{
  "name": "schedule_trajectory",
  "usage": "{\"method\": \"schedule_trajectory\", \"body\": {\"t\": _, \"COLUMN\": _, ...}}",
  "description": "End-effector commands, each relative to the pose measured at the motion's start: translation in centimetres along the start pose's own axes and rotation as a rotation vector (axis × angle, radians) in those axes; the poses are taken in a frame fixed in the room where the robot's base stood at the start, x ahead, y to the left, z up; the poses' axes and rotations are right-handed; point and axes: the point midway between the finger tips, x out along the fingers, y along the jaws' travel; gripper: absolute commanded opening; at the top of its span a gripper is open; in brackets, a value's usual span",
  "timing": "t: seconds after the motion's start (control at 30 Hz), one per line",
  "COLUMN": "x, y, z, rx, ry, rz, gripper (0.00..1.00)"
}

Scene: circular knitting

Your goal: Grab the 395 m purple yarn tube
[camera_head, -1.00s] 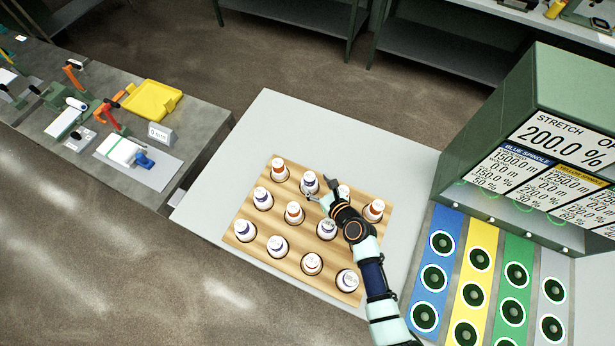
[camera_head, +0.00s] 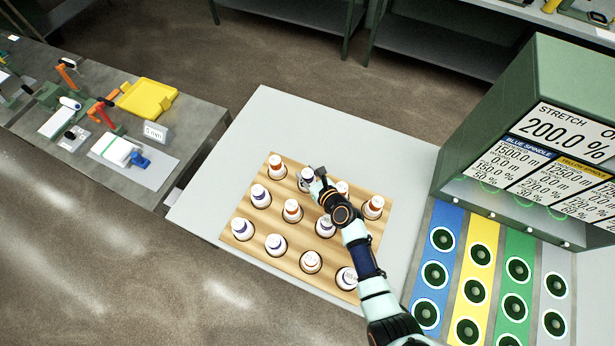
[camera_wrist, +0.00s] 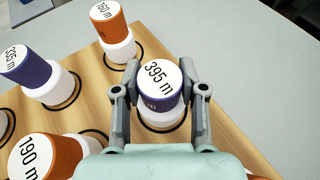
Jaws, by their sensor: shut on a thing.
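The purple yarn tube labelled 395 m (camera_wrist: 159,82) stands upright between my gripper's fingers in the wrist view, its white lower part in a hole of the wooden board. In the head view the tube (camera_head: 307,174) is in the back row, partly covered by my gripper (camera_head: 312,180). My gripper (camera_wrist: 160,98) is shut on the tube, with one finger against each side. The tube still sits at board level.
Grey table (camera_head: 270,115) behind is clear.

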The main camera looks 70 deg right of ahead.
Motion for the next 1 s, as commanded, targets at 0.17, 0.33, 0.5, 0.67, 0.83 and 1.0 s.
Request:
{"method": "schedule_trajectory", "body": {"t": 0.17, "x": 0.0, "y": 0.0, "z": 0.0, "rx": 0.0, "ry": 0.0, "rz": 0.0, "gripper": 0.04}}
{"method": "schedule_trajectory", "body": {"t": 0.33, "x": -0.2, "y": 0.0, "z": 0.6, "rx": 0.0, "ry": -0.001, "rz": 0.0, "gripper": 0.04}}
{"method": "schedule_trajectory", "body": {"t": 0.5, "x": -1.3, "y": 0.0, "z": 3.2, "rx": -0.001, "ry": -0.003, "rz": -0.001, "gripper": 0.04}}
{"method": "schedule_trajectory", "body": {"t": 0.67, "x": -3.2, "y": 0.0, "z": 7.8, "rx": -0.002, "ry": -0.004, "rz": 0.0, "gripper": 0.04}}
{"method": "schedule_trajectory", "body": {"t": 0.83, "x": -5.3, "y": 0.0, "z": 13.0, "rx": -0.003, "ry": -0.005, "rz": -0.001, "gripper": 0.04}}
{"method": "schedule_trajectory", "body": {"t": 1.0, "x": -6.9, "y": 0.0, "z": 16.6, "rx": -0.001, "ry": -0.003, "rz": -0.001, "gripper": 0.04}}
